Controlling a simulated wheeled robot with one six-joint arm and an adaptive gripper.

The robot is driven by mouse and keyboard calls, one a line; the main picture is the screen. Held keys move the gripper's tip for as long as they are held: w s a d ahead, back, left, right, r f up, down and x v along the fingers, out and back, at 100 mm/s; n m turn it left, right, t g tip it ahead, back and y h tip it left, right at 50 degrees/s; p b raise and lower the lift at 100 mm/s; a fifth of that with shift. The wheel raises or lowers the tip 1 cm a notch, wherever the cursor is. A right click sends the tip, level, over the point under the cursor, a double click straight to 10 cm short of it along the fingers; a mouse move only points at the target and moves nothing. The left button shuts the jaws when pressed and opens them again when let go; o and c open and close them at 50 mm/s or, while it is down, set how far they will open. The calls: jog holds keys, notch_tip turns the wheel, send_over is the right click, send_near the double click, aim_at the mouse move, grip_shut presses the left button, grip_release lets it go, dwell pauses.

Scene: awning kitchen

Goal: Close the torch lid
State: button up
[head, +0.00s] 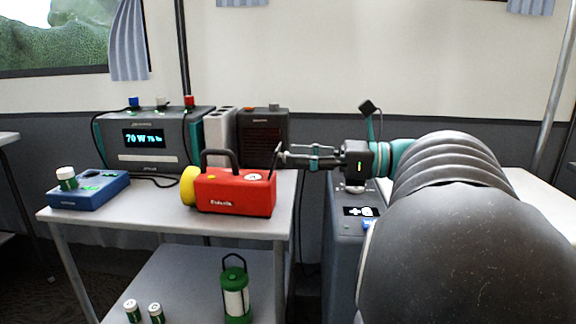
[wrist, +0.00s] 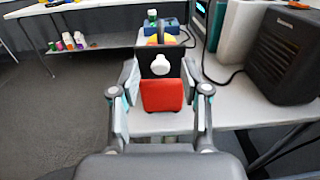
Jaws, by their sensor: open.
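The red torch (head: 235,193) with a yellow head (head: 188,186) and a dark carry handle lies on the grey table, its head pointing left. Its dark lid (head: 274,162) stands raised and tilted at the right end. In the wrist view the lid (wrist: 155,54) is a black panel with a white round knob (wrist: 161,65), above the red torch end (wrist: 162,96). My gripper (head: 284,158) reaches in from the right at lid height. In the wrist view my gripper (wrist: 160,72) is open, its fingers to either side of the lid. I cannot tell whether they touch it.
The blue box (head: 90,190) sits at the table's left. A power unit (head: 150,140) and dark heater (head: 264,138) stand behind the torch. A green lantern (head: 236,290) and small batteries (head: 132,310) are on the lower shelf. The table front is clear.

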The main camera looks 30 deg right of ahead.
jog(key=shift+w+a, duration=0.3)
jog(key=shift+a, duration=0.05)
jog(key=shift+d, duration=0.1)
grip_shut()
jog(key=shift+r, duration=0.1)
